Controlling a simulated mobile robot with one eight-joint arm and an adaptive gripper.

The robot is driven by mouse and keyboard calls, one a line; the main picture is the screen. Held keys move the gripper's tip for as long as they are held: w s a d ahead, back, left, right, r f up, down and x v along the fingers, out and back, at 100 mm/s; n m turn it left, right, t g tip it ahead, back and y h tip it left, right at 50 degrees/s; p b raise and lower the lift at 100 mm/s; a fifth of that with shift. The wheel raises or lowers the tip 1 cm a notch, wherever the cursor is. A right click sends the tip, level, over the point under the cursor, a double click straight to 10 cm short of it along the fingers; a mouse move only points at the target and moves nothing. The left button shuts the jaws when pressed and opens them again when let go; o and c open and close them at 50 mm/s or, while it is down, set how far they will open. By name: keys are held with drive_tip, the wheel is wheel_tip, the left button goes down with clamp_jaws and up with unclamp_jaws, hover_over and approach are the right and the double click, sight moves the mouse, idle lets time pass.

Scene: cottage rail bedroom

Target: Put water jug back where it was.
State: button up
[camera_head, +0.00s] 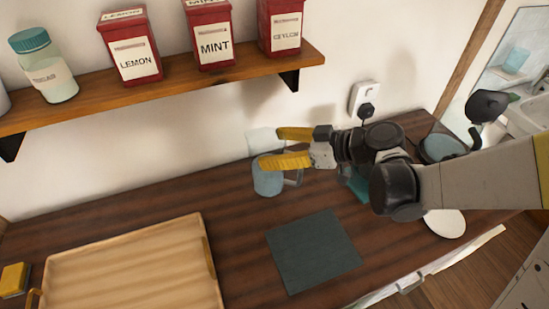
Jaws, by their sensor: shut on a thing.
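The water jug (268,183) is a clear vessel with pale blue in its lower part, at the back of the dark wooden counter (200,200) near the wall. My gripper (275,148) reaches in from the right. Its two yellow fingers are shut on the jug, one in front and one behind. The front finger hides part of the jug's middle. A handle shows at the jug's right side. The jug looks upright; I cannot tell whether its base touches the counter.
A dark square mat (313,250) lies in front of the jug. A wooden tray (130,265) and a yellow block (14,280) are at left. A shelf (150,92) with red tins and a lidded jar hangs above. A white plate (445,224) and a teal object (358,186) are near my arm.

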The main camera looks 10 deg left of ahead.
wheel_tip(320, 180, down, 3)
drive_tip(key=shift+r+b, duration=0.1)
drive_tip(key=shift+b, duration=0.4)
drive_tip(key=o, duration=1)
drive_tip(key=shift+f, duration=0.25)
drive_tip(key=o, duration=0.4)
drive_tip(key=shift+o, duration=0.2)
drive_tip(key=shift+r, duration=0.1)
